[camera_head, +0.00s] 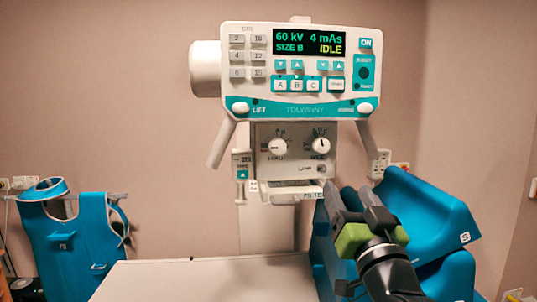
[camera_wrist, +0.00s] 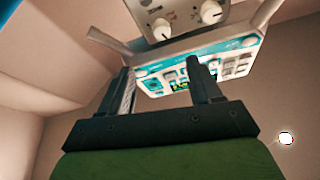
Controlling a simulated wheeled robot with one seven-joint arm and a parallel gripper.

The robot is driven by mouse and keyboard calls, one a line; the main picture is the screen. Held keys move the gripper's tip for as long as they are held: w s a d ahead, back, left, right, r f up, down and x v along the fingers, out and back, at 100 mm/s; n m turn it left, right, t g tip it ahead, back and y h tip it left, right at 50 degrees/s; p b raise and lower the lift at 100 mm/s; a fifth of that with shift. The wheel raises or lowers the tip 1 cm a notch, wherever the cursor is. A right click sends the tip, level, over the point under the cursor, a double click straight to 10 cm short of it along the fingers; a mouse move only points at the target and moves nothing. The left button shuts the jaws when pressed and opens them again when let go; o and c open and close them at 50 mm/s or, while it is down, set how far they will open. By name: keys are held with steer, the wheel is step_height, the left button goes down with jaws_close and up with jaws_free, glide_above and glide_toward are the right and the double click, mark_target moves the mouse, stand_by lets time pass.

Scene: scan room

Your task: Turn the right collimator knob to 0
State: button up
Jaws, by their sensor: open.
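The right collimator knob (camera_head: 321,146) is a round white dial with a dark pointer mark near its top. It sits on the grey collimator panel (camera_head: 291,168) below the control console. The left knob (camera_head: 278,147) is beside it. Scale marks around both are too small to read. In the wrist view the picture is turned over, and two white knobs, one (camera_wrist: 161,29) and another (camera_wrist: 211,12), show at the top. My gripper (camera_head: 361,194) is open and empty, below and to the right of the panel, apart from the knobs. It also shows in the wrist view (camera_wrist: 163,82).
The console (camera_head: 300,110) above shows 60 kV, 4 mAs, SIZE B and IDLE. Grey handles, one at left (camera_head: 220,145), flank the panel. A pale table (camera_head: 205,280) lies below. Blue padded supports (camera_head: 432,205) stand behind my arm; a blue apron (camera_head: 75,240) hangs at left.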

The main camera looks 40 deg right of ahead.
mark_target(323, 148)
steer(key=p+x, duration=0.7)
steer(key=x, duration=0.8)
steer(key=shift+w, duration=0.25)
steer(key=shift+c, duration=0.3)
steer(key=shift+f, duration=0.1)
steer(key=c, duration=1)
